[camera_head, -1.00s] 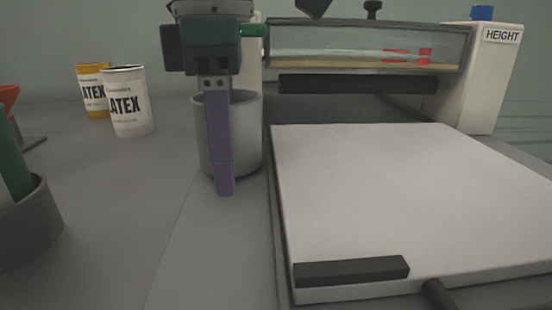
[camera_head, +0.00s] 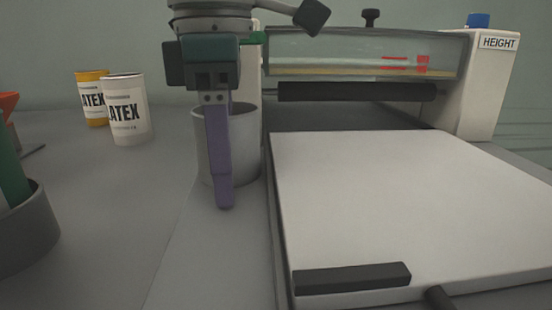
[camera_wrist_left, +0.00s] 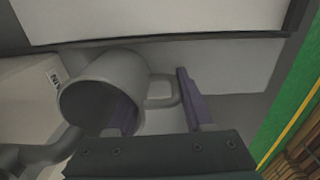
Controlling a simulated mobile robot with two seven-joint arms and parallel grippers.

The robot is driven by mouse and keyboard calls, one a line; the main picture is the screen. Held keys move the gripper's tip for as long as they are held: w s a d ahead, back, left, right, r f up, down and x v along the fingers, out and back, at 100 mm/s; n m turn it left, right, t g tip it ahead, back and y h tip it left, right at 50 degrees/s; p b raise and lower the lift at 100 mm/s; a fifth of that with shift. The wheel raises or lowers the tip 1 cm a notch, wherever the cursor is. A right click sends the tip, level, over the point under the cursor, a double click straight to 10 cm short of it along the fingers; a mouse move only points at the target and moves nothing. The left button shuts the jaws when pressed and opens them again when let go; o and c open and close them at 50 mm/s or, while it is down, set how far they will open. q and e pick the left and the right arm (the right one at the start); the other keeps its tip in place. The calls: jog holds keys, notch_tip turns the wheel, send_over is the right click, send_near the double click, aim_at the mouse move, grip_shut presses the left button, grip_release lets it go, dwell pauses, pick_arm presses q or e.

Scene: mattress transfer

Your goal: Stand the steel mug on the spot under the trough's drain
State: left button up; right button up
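The grey steel mug (camera_head: 243,140) is upright on or just above the grey surface beside the white bed; I cannot tell whether its base touches. My left gripper (camera_head: 222,190) comes down from above, one purple finger in front of the mug. In the left wrist view one finger is inside the mug (camera_wrist_left: 105,68) and the other is against the outside of its handle (camera_wrist_left: 168,102). The gripper is closed across the wall and handle. A dark bent pipe (camera_wrist_left: 45,152), possibly the drain, lies near the mug's mouth. My right gripper is not in view.
The glass-fronted trough (camera_head: 360,52) and black roller (camera_head: 355,92) stand behind the white bed (camera_head: 400,190). Two latex cans, white (camera_head: 128,125) and yellow (camera_head: 91,78), stand at left. A dark round holder (camera_head: 30,230) is at the near left.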

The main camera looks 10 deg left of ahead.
pick_arm(q)
jog(key=o, duration=0.5)
